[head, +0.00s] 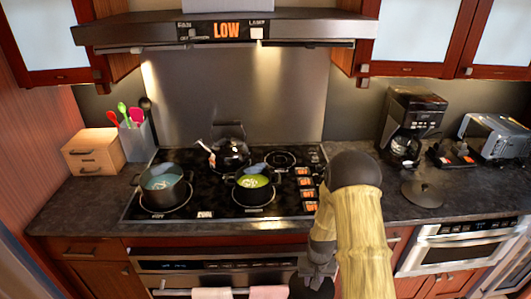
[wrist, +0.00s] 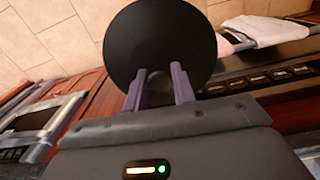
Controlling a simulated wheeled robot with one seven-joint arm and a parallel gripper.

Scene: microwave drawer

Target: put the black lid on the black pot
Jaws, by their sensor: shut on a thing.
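My gripper (head: 318,270) is low at the front of the counter, right of centre in the head view. In the wrist view my gripper (wrist: 160,74) has its two fingers closed on a round black lid (wrist: 160,35). The lid (head: 303,288) shows only in part at the bottom edge of the head view. Two dark pots stand open on the cooktop: one pot (head: 254,194) with yellow-green contents at the centre, and another pot (head: 162,198) with bluish contents at the left. Which one the task means is unclear.
A kettle (head: 230,154) stands behind the pots. Another dark lid (head: 423,194) lies on the right counter (head: 400,210), near a coffee maker (head: 410,125) and toaster (head: 492,137). A range hood (head: 220,30) hangs above. Towels (head: 268,292) hang on the oven front.

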